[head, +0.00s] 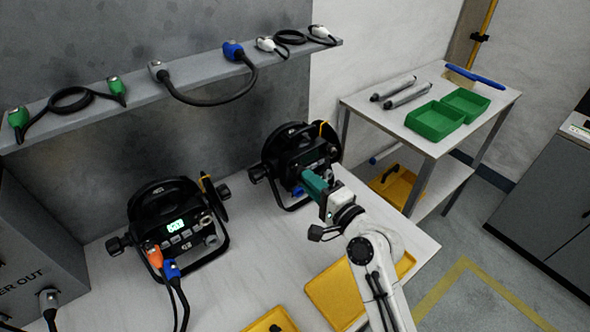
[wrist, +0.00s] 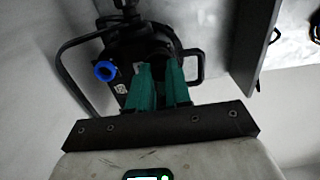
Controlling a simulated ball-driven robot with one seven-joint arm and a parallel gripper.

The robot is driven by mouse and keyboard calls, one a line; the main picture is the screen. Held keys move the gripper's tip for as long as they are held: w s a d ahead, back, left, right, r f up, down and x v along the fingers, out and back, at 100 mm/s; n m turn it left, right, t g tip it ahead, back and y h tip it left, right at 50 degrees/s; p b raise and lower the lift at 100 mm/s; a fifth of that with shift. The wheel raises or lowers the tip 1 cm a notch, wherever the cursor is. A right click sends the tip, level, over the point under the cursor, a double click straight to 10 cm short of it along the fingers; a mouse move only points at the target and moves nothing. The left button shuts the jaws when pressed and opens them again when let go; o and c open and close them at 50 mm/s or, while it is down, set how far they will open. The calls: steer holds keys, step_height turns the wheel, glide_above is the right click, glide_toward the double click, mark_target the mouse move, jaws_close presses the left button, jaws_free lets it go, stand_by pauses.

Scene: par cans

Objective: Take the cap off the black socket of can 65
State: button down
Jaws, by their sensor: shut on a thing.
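Two black par cans stand on the white bench. The right can (head: 291,150) is at my gripper; its number cannot be read. The left can (head: 164,215) has a lit display, too small to read surely. My gripper (head: 306,176) has teal fingers reaching to the right can's back panel. In the wrist view, the fingertips (wrist: 159,68) are close together on a small dark thing at the panel, which appears to be the black socket's cap, mostly hidden by the fingers. A blue socket (wrist: 104,71) shows left of the fingers, clear of them.
Orange and blue plugs (head: 171,270) with hanging cables sit in the left can. A shelf (head: 200,72) with cables runs above. Yellow trays (head: 335,293) lie at the bench front. A side table (head: 408,130) holds green bins (head: 434,120). The can's bracket (wrist: 68,72) frames the panel.

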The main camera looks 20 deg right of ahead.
steer(key=shift+v, duration=1.7)
steer(key=shift+a, duration=0.1)
